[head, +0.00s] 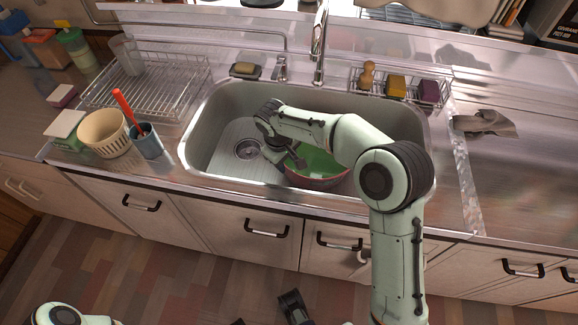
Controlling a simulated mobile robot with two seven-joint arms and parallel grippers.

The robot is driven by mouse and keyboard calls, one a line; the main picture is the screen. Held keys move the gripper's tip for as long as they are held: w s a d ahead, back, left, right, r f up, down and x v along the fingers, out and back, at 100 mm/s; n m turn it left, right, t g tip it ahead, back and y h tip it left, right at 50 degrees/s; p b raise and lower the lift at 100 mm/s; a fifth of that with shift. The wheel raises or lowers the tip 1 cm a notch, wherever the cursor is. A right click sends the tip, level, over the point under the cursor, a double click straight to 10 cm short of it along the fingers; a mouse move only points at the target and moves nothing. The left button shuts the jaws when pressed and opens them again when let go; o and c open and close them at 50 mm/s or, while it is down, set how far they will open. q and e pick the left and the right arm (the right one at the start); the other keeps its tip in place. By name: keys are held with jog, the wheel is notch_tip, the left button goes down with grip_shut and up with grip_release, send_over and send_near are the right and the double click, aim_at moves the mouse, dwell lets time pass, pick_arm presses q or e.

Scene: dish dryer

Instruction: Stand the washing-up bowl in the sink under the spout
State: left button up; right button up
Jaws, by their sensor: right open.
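The washing-up bowl (322,166), green inside and reddish outside, sits in the steel sink (205,150), at the front and right of centre. My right arm reaches over it and hides part of it. My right gripper (285,162) is open at the bowl's left rim; whether it touches the rim cannot be told. The chrome spout (319,45) rises behind the sink, farther back than the bowl. Dark parts at the bottom edge seem to be my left gripper (288,308), low in front of the cabinets; its jaws are unclear.
The drain (247,149) shows in the sink's bare left part. A wire dish rack (150,85), a cream basket (104,134) and a blue cup with a red-handled tool (147,142) stand left. A wire caddy (410,92) and grey cloth (486,123) are right.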

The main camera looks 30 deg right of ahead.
jog(key=shift+s+a+r, duration=0.1)
jog(key=shift+a+r, duration=0.05)
jog(key=shift+r, duration=0.75)
jog(key=shift+s+a+r, duration=0.1)
jog(key=shift+a+r, duration=0.05)
jog(key=shift+r, duration=0.7)
